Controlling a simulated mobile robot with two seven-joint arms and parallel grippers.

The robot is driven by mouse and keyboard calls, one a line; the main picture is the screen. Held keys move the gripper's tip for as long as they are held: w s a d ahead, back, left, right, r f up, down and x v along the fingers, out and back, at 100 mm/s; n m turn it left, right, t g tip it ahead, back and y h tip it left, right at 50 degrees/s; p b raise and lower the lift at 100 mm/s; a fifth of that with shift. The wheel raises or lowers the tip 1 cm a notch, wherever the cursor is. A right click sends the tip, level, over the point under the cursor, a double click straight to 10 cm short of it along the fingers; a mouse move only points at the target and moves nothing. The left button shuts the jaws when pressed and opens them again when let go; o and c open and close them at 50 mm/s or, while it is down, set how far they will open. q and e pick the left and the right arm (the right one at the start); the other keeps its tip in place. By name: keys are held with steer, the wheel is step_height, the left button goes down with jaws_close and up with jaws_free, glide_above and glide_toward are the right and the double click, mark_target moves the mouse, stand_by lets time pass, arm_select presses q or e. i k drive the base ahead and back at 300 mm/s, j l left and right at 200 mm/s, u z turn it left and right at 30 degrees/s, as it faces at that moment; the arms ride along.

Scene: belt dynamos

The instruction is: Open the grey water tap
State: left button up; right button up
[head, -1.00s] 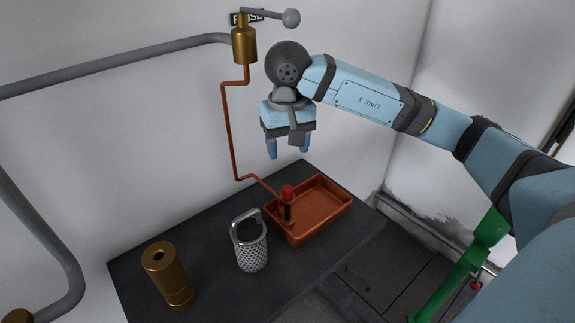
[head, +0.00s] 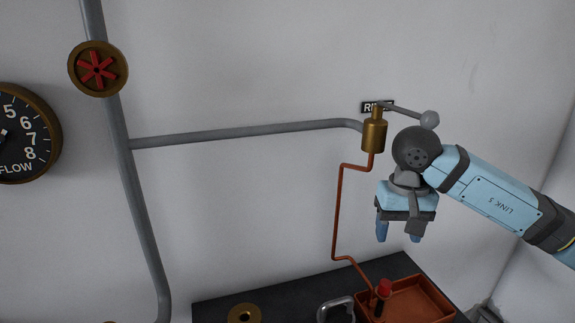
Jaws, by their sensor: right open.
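The grey tap lever with a ball end (head: 430,119) sticks out to the right from the top of a brass valve body (head: 374,132) on the back wall. A label (head: 372,106), partly hidden by the valve, is behind it. My right gripper (head: 399,234) is open and empty, its fingers pointing down. It is below and right of the brass body, and its wrist is just under the lever's ball in the picture; I cannot tell whether they touch. My left gripper is not in view.
A grey pipe (head: 240,134) runs left to an upright pipe with a red-spoked brass wheel (head: 98,69). A flow gauge (head: 20,135) is at far left. Below, the dark table (head: 285,308) holds an orange tray (head: 428,300), a red-topped item (head: 384,289) and a brass cylinder (head: 244,314).

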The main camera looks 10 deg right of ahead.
mark_target(429, 120)
steer(key=k+j, duration=0.8)
